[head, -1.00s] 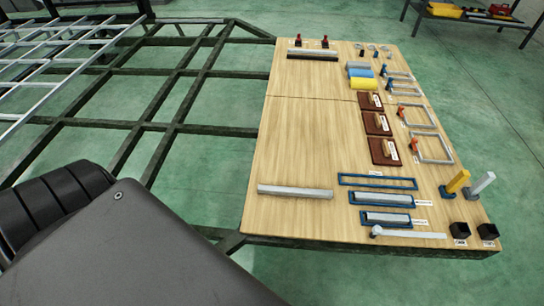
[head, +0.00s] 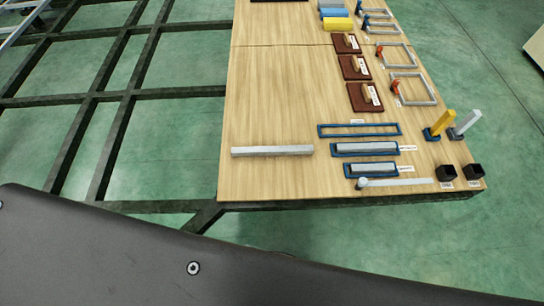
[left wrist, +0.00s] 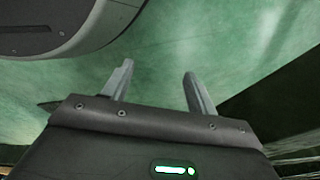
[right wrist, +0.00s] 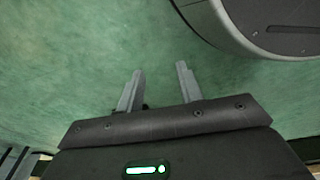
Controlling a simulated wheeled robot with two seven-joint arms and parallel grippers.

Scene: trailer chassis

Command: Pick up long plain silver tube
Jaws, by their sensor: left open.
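A long plain silver tube (head: 272,151) lies alone on the near left part of the wooden board, roughly parallel to its front edge. Two shorter silver bars sit in blue holders, a larger one (head: 365,149) and a smaller one (head: 372,169), to its right. My left gripper (left wrist: 157,80) is open and empty over green floor in the left wrist view. My right gripper (right wrist: 158,72) is open and empty over green floor in the right wrist view. Neither gripper shows in the head view, and the tube shows in neither wrist view.
The wooden board (head: 265,90) has bare room behind the tube. An empty blue frame (head: 358,129), a thin silver rod (head: 405,183), brown blocks (head: 365,97), silver square frames (head: 412,88) and black cups (head: 446,172) stand right. A dark chassis frame (head: 110,130) lies left.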

